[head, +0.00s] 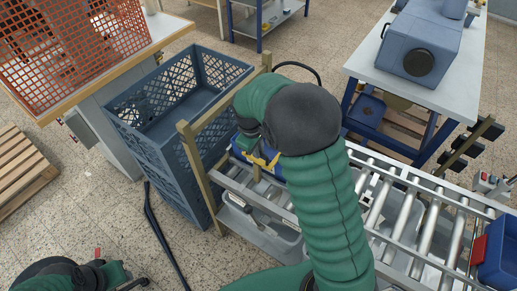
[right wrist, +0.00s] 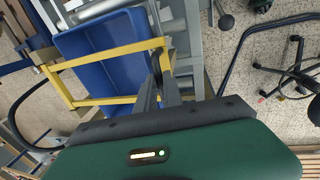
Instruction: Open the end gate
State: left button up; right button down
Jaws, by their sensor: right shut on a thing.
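In the right wrist view, the end gate appears as a yellow bar frame (right wrist: 108,57) in front of a blue tray (right wrist: 110,40). My right gripper (right wrist: 160,80) is shut on the near right part of this frame. In the head view, my right gripper (head: 262,157) is at the left end of the roller conveyor (head: 378,205), and a short yellow piece shows at its fingers. My right arm hides much of the gate and the conveyor end there. My left gripper (head: 105,275) is low at the bottom left, away from the gate; its fingers are unclear.
An olive-yellow post frame (head: 190,165) stands between the conveyor end and a slatted blue crate (head: 150,135). A blue machine (head: 420,50) sits on a table at the upper right. A blue bin (head: 498,262) is at the right edge. Floor is open at the lower left.

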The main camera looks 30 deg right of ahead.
jog(key=shift+w+a, duration=0.2)
jog(key=shift+a, duration=0.05)
jog(key=shift+d, duration=0.1)
jog(key=shift+r, duration=0.15)
dwell(0.4)
